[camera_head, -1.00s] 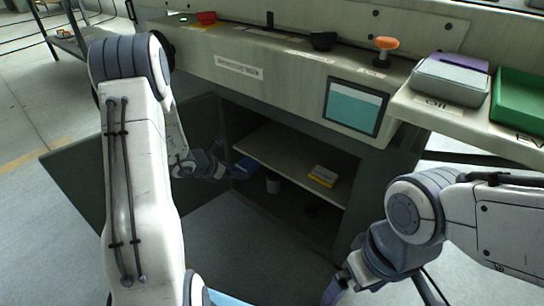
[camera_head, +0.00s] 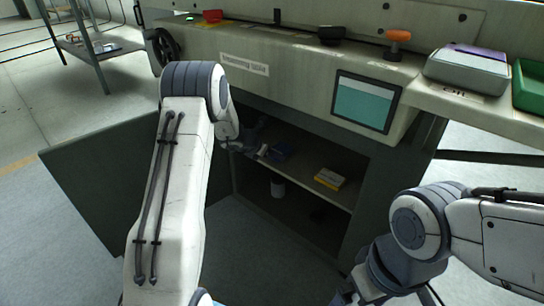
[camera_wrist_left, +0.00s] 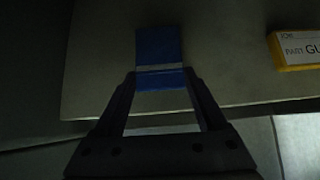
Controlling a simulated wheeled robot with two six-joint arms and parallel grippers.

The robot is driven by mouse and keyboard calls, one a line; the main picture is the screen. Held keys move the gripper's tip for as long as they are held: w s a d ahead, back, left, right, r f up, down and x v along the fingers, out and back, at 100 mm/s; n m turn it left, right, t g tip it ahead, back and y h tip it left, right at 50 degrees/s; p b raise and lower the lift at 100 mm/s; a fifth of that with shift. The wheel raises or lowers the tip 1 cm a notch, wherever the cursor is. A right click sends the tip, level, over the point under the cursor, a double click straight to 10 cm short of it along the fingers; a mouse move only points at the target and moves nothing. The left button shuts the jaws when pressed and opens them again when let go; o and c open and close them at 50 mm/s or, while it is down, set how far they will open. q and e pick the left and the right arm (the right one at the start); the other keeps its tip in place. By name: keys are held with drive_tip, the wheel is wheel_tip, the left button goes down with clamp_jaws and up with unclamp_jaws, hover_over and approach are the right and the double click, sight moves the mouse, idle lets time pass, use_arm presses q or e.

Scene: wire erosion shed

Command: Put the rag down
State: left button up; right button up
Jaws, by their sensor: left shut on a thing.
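The rag (camera_wrist_left: 160,50) is a flat blue piece with a pale stripe, in the left wrist view. My left gripper (camera_wrist_left: 160,76) is shut on its near end. The rag is over the front part of the cabinet shelf (camera_wrist_left: 225,75); I cannot tell whether it touches the board. In the head view the blue rag (camera_head: 281,152) shows small inside the open cabinet, with my left gripper (camera_head: 262,151) just left of it, dark and partly hidden. My right gripper (camera_head: 346,296) is at the bottom edge, cut off, and its fingers cannot be made out.
A yellow box (camera_head: 329,179) lies on the shelf to the right. The open cabinet door (camera_head: 100,185) is at left. A grey box (camera_head: 466,72) and a green tray (camera_head: 530,87) are on the ledge at right.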

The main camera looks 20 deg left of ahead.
use_arm(q)
drive_tip(key=shift+f, duration=0.15)
drive_tip(key=o, duration=1.3)
drive_tip(key=shift+s+a+r+p, duration=0.15)
drive_tip(key=shift+r+p, duration=0.15)
drive_tip(key=shift+r, duration=0.2)
drive_tip(key=p+v, duration=0.4)
drive_tip(key=v, duration=0.7)
drive_tip(key=shift+s, duration=0.2)
